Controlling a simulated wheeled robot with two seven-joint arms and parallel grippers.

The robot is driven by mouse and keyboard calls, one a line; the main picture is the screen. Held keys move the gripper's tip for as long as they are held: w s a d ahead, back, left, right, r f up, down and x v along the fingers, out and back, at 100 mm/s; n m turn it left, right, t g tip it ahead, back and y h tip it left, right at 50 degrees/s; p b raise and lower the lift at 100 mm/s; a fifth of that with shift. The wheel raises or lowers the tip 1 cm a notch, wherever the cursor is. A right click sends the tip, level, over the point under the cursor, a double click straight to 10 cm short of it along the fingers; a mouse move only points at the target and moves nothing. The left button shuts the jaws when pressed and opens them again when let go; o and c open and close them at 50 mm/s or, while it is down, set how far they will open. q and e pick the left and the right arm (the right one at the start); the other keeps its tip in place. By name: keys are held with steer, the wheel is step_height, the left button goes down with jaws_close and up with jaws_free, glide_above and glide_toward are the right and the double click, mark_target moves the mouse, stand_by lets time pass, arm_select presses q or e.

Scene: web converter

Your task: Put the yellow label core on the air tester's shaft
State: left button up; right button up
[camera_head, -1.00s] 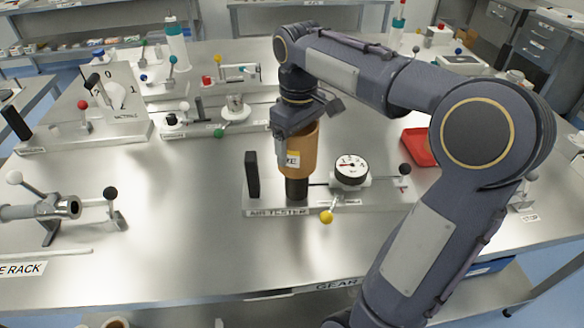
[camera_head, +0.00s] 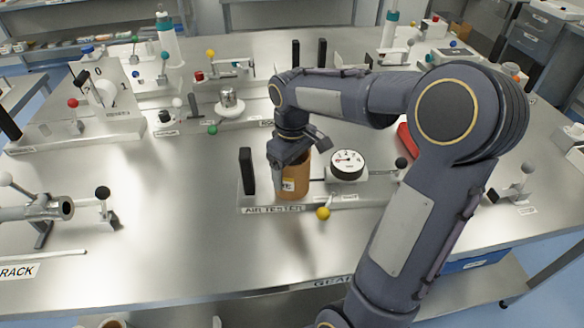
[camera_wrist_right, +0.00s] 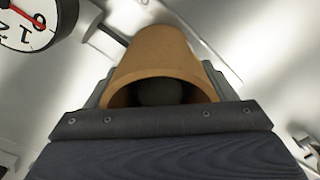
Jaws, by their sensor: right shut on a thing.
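The core (camera_head: 297,180) is a tan-brown tube with a yellow label, standing upright at the air tester (camera_head: 272,210). My right gripper (camera_head: 287,160) is shut on its upper part from above. In the right wrist view the core (camera_wrist_right: 155,55) lies between the fingers of my gripper (camera_wrist_right: 160,88). The dark rounded shaft end (camera_wrist_right: 160,92) shows inside the core's opening, so the core is around the shaft. In the head view the core hides the shaft, and its lower end is at or close to the tester's base. My left gripper is not in view.
A black upright plate (camera_head: 247,171) stands left of the core. A round dial gauge (camera_head: 347,164) stands to its right, with a yellow knob (camera_head: 323,213) in front. A red tray (camera_head: 406,141) is partly behind my arm. The table's front middle is clear.

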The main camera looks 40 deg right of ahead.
steer(key=shift+f, duration=0.1)
steer(key=o, duration=1)
steer(key=shift+o, duration=0.2)
step_height(320, 180, up, 12)
steer(key=s+a+f+m+t+y, duration=0.2)
steer(key=s+a+f, duration=0.2)
steer(key=s+a, duration=0.2)
steer(key=s+a+f+m+t+y, duration=0.1)
steer(key=s+a+f, duration=0.4)
steer(key=s, duration=0.5)
steer(key=a+m+t+p, duration=0.1)
steer(key=a+t, duration=0.1)
steer(key=shift+s+f+t+y, duration=0.15)
steer(key=shift+s+t+y, duration=0.15)
steer(key=shift+y, duration=0.1)
